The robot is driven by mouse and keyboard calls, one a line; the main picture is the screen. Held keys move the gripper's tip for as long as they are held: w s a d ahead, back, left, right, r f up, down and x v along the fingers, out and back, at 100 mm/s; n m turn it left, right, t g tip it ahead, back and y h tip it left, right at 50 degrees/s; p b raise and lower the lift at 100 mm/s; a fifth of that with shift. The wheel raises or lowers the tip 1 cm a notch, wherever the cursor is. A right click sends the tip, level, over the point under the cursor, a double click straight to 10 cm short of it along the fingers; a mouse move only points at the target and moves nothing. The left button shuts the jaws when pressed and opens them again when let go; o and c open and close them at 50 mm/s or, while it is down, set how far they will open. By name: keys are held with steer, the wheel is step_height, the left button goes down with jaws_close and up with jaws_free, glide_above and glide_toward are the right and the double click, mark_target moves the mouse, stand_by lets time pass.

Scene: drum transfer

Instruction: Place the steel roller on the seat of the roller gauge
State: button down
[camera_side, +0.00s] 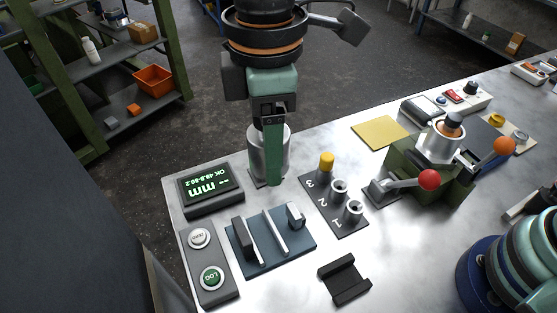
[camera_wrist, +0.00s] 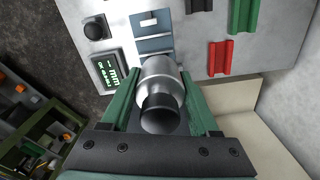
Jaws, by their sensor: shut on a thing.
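The steel roller (camera_side: 283,150) is a shiny silver cylinder at the back edge of the bench, partly hidden by my gripper's green finger. My gripper (camera_side: 272,160) is shut on it. In the wrist view the roller (camera_wrist: 160,85) sits between the two green fingers, with a darker hollow end toward the camera. The roller gauge (camera_side: 297,246) is a blue plate with upright pieces, in front of my gripper and apart from the roller. Its seat looks empty. The gauge (camera_wrist: 150,44) also shows beyond the roller in the wrist view. I cannot tell whether the roller touches the bench.
A display (camera_side: 211,187) and a two-button box (camera_side: 207,262) stand left of the gauge. A numbered block (camera_side: 334,202) with a yellow-topped pin stands right. A black cradle (camera_side: 345,278) lies in front. A green fixture (camera_side: 440,170) with red and orange knobs is further right.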

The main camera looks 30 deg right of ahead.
steer(key=shift+w+a+f, duration=0.1)
steer(key=shift+w+a, duration=0.35)
steer(key=shift+w, duration=0.35)
steer(key=shift+w+f, duration=0.1)
steer(key=shift+f, duration=0.25)
glide_above(264, 239)
step_height(264, 239, down, 19)
steer(key=shift+f, duration=0.15)
steer(key=shift+f, duration=0.1)
steer(key=shift+c, duration=0.7)
jaws_free()
